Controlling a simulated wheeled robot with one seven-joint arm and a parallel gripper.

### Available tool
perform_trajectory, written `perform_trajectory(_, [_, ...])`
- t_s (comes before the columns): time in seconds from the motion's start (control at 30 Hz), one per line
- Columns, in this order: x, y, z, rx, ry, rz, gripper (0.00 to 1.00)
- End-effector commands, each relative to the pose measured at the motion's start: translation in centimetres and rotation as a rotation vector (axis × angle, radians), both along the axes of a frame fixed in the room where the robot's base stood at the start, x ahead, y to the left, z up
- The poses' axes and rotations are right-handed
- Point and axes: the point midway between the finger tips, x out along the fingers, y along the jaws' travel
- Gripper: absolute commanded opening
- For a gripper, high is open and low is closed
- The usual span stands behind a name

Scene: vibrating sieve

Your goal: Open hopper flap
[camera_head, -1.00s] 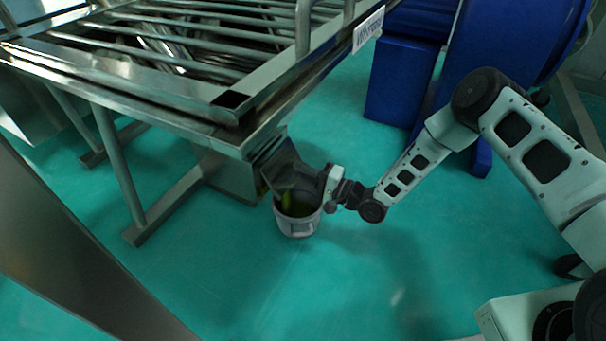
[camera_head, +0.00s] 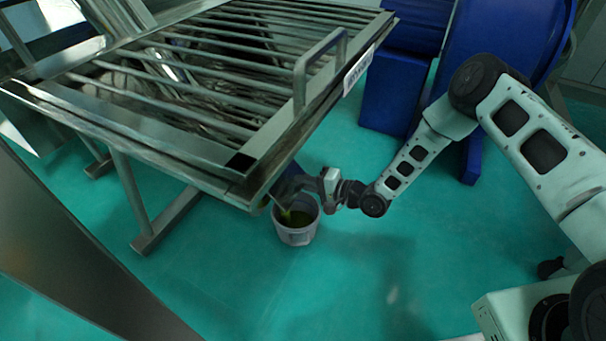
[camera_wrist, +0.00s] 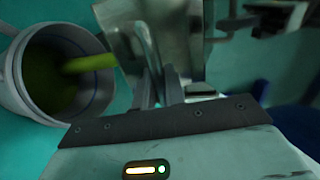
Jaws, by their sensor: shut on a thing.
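The hopper flap (camera_wrist: 188,35) is a shiny metal plate at the top middle of the wrist view. My gripper (camera_wrist: 160,78) is shut on the flap; the exact spot it grips is hard to make out. In the head view my gripper (camera_head: 300,184) is under the front corner of the metal sieve table (camera_head: 185,137), just above a bucket. The flap is mostly hidden there. The pale bucket (camera_head: 296,236) stands on the floor with green material inside. A green stream (camera_wrist: 90,62) shows over the bucket (camera_wrist: 18,75) in the wrist view.
A blue machine (camera_head: 394,88) stands behind my arm at the upper right. A metal handle (camera_head: 299,80) rises from the sieve table. A table leg (camera_head: 132,195) stands left of the bucket. The green floor (camera_head: 330,290) in front is clear.

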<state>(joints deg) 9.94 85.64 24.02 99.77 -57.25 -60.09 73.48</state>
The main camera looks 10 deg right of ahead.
Motion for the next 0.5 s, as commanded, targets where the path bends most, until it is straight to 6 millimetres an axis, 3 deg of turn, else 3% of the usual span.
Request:
perform_trajectory(0.03, [-0.1,-0.2,1.7,-0.037,0.024,0.002,0.00])
perform_trajectory(0.5, [-0.4,-0.4,4.9,-0.371,0.246,0.003,0.00])
